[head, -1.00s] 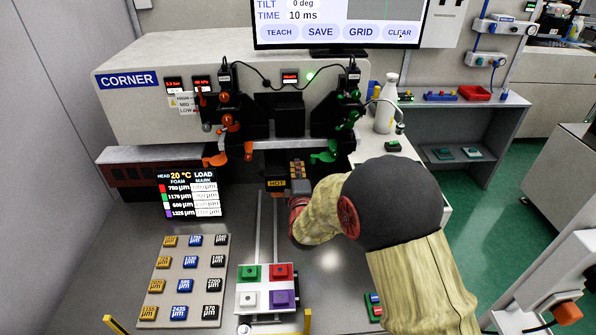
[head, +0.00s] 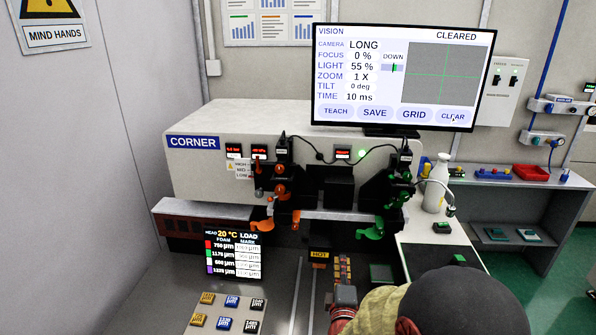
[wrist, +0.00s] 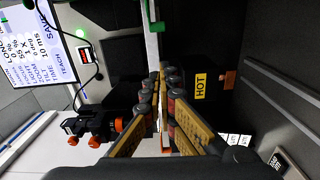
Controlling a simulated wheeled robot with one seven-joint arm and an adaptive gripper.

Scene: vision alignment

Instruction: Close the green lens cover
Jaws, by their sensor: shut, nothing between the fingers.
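The green lens cover (head: 370,232) is a bright green curved piece low on the right-hand camera assembly with green knobs (head: 397,193). It juts out to the left below the assembly.
An orange cover (head: 263,226) hangs on the left-hand assembly. A monitor (head: 400,75) reading CLEARED stands behind. A white bottle (head: 436,185) stands right of the green assembly. A key panel (head: 228,315) lies front left. My forearm hides the front right of the bench.

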